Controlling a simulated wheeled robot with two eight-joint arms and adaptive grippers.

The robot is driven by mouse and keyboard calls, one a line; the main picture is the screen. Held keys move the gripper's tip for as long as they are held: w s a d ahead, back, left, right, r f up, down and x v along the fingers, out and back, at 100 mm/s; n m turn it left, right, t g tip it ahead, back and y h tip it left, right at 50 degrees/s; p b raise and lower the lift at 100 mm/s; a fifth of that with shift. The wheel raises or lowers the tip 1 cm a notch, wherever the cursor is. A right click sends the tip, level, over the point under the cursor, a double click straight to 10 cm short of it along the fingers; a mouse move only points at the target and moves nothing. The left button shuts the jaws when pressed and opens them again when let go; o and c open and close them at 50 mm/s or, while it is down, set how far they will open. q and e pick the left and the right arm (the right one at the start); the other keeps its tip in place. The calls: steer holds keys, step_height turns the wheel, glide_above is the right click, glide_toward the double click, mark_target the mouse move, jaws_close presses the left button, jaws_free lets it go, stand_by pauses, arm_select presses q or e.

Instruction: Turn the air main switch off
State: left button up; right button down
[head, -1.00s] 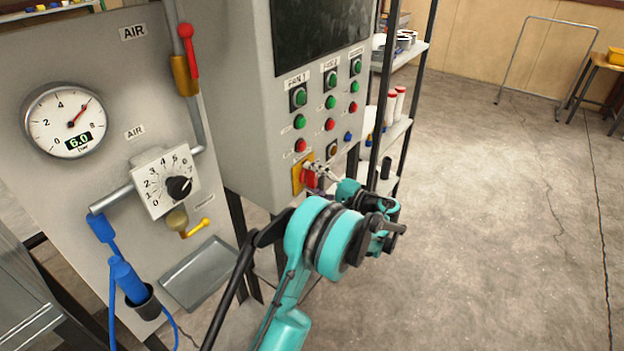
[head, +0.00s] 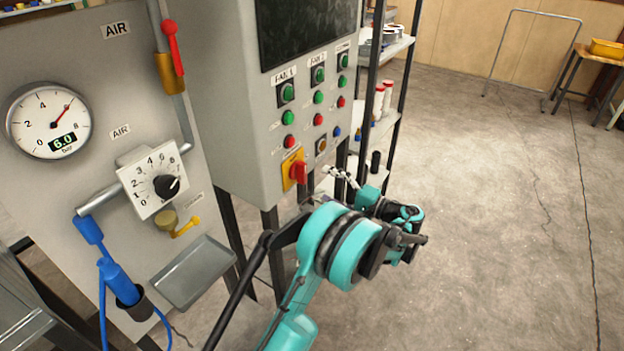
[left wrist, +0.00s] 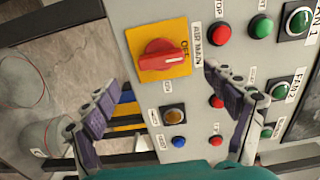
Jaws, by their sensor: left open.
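The air main switch is a red rotary knob (head: 299,172) on a yellow plate (head: 289,160) at the lower corner of the grey control box. In the left wrist view the knob (left wrist: 162,60) shows whole, beside a label reading AIR MAIN. Its white mark points to the right of that picture, close to the word OFF. My left gripper (head: 341,178) is open and empty, to the right of the knob and apart from it. In the left wrist view its fingers (left wrist: 160,84) are spread wide, with the knob beyond them. My right gripper is not in view.
Green and red buttons (head: 318,97) sit above the switch, under a dark screen (head: 305,30). An air panel with a gauge (head: 48,121) and a numbered dial (head: 153,182) stands at left. A shelf rack (head: 385,110) is behind.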

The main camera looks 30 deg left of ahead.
arm_select(q)
steer(key=d, duration=0.2)
steer(key=shift+s+d, duration=0.1)
steer(key=shift+d, duration=0.25)
steer(key=s+a+r+m+t+h, duration=0.2)
steer(key=s+h, duration=0.6)
steer(key=s, duration=0.2)
steer(key=s+d+f+n+t+h, duration=0.1)
steer(key=s+d+f+t+h, duration=0.1)
steer(key=s+d+h, duration=0.3)
steer(key=s+d+f+n+t+h, duration=0.1)
steer(key=s+d+h, duration=0.4)
steer(key=s, duration=0.7)
steer(key=shift+s+d+f+n+t, duration=0.2)
steer(key=shift+d+f+n+t, duration=0.25)
steer(key=shift+d+f, duration=0.65)
